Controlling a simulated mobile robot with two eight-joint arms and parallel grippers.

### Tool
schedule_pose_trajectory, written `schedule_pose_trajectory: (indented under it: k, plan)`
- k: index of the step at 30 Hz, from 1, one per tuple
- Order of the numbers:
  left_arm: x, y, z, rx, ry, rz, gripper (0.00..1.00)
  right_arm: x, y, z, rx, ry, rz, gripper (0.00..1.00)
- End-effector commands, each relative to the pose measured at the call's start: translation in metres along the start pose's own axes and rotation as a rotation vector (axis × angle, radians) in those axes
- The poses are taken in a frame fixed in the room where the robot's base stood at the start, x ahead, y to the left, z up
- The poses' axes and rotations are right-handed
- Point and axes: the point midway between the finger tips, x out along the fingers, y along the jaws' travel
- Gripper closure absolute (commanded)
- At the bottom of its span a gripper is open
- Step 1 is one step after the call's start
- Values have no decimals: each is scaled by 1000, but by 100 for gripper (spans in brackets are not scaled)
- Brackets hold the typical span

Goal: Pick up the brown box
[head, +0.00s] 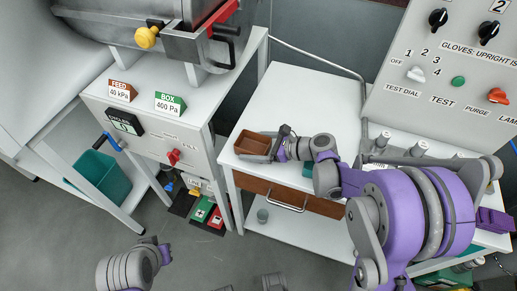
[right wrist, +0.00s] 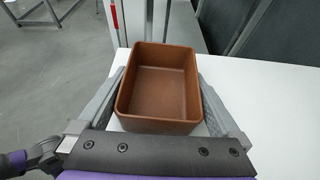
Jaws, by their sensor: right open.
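The brown box (head: 252,143) is an open-topped tray on the left end of the white table (head: 300,92). In the right wrist view the brown box (right wrist: 160,85) is upright and empty, with rounded corners. My right gripper (head: 272,143) reaches it from the right side in the head view. In the right wrist view the right gripper (right wrist: 160,108) is open, with one finger on each side of the box's near part. I cannot tell whether the fingers touch its walls. My left arm shows at the bottom left of the head view, but its gripper cannot be made out.
A grey control panel (head: 455,60) with knobs stands at the back right. A wooden drawer (head: 290,196) is under the tabletop. The tabletop behind the box is clear.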

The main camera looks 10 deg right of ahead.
Motion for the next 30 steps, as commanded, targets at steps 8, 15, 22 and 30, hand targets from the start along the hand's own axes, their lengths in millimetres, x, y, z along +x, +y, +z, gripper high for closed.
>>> schedule_pose_trajectory:
  k: [8,15,22,30]
  plan:
    - [0,0,0,0,0,0,100,0,0,0,0,0,0,18]
    - [0,0,0,0,0,0,100,0,0,0,-1,0,0,61]
    - [0,0,0,0,0,0,100,-1,0,1,-1,0,0,62]
    - [-7,0,-4,0,3,0,100,-16,0,38,-1,0,0,62]
